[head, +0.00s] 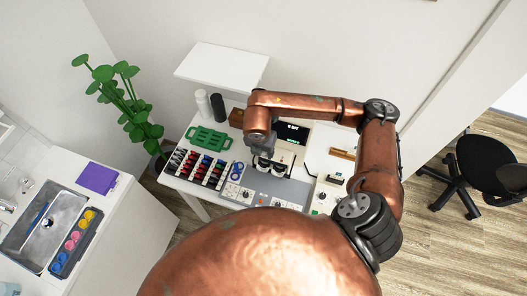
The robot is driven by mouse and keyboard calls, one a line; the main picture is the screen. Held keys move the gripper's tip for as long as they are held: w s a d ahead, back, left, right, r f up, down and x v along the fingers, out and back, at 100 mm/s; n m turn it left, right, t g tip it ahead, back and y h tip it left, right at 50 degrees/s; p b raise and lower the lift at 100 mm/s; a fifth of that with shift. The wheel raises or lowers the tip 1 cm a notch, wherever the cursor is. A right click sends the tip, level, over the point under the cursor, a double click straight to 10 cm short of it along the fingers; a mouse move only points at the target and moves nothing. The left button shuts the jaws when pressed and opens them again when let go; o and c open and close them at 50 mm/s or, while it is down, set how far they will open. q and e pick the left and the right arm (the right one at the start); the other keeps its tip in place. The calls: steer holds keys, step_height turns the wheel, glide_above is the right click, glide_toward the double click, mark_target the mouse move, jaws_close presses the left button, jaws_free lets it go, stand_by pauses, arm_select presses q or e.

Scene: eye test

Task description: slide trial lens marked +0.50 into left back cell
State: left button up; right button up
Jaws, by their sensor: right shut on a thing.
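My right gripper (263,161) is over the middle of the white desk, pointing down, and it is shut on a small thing. That thing is mostly hidden by the fingers; I take it for a trial lens, but no +0.50 marking can be read. A rack of trial lenses (203,168) with black, red and blue rims lies on the desk left of the gripper. Below the gripper is a grey panel (285,190) with small instruments. The trial frame and its left back cell cannot be made out from here. My left gripper is not in view.
A green tray (209,138), a white cylinder (203,102), a dark cylinder (218,107) and a brown box (236,117) stand behind the rack. A plant (125,95) and a sink counter are left; a black chair (485,168) is right.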

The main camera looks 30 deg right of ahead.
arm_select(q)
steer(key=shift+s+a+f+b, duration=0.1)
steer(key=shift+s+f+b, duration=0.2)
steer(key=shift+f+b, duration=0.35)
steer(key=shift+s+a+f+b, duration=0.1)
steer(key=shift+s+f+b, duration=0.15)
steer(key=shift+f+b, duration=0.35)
arm_select(e)
steer(key=shift+s+a+x, duration=0.15)
steer(key=shift+x, duration=0.65)
steer(key=shift+s+a+x, duration=0.1)
steer(key=shift+a+x, duration=0.05)
steer(key=shift+x, duration=0.65)
steer(key=shift+s+a+x, duration=0.1)
steer(key=shift+s+x, duration=0.05)
steer(key=shift+x, duration=0.7)
arm_select(q)
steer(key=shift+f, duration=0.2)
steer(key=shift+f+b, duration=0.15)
steer(key=shift+b, duration=0.15)
arm_select(e)
steer(key=shift+f, duration=0.2)
steer(key=shift+b+x, duration=1)
steer(key=shift+x, duration=0.1)
steer(key=o, duration=0.8)
steer(key=shift+s+a, duration=0.1)
steer(key=shift+a, duration=0.05)
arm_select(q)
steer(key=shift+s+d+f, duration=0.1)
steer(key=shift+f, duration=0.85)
